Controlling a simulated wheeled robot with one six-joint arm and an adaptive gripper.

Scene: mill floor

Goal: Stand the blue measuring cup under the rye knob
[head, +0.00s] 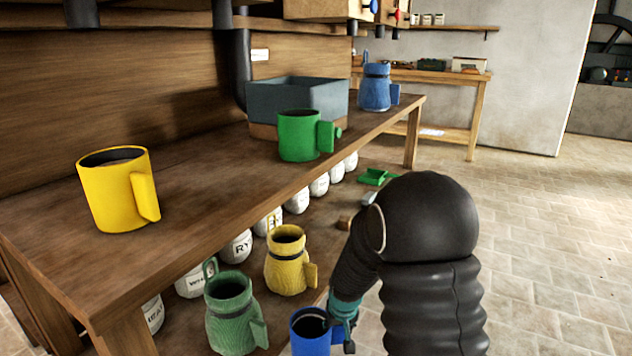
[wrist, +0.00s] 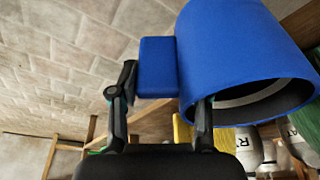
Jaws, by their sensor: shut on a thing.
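The blue measuring cup (head: 308,332) is at the bottom of the head view, in front of the lower shelf. My gripper (head: 345,318) is shut on it at its handle side. In the wrist view the cup (wrist: 240,50) fills the upper right, with its block handle (wrist: 157,67) by the fingers (wrist: 160,110). The cup looks tilted in that view, and its exact grip is partly hidden. At the top of the head view, a blue knob (head: 372,5) and a red knob (head: 397,15) sit on wooden boxes. I cannot read which is rye.
The bench (head: 190,185) holds a yellow cup (head: 115,190), a green cup (head: 299,136), a grey bin (head: 298,100) and a blue jug (head: 376,90). Below stand a green jug (head: 230,315), a yellow jug (head: 287,262) and several labelled sacks (head: 237,246). Floor at right is clear.

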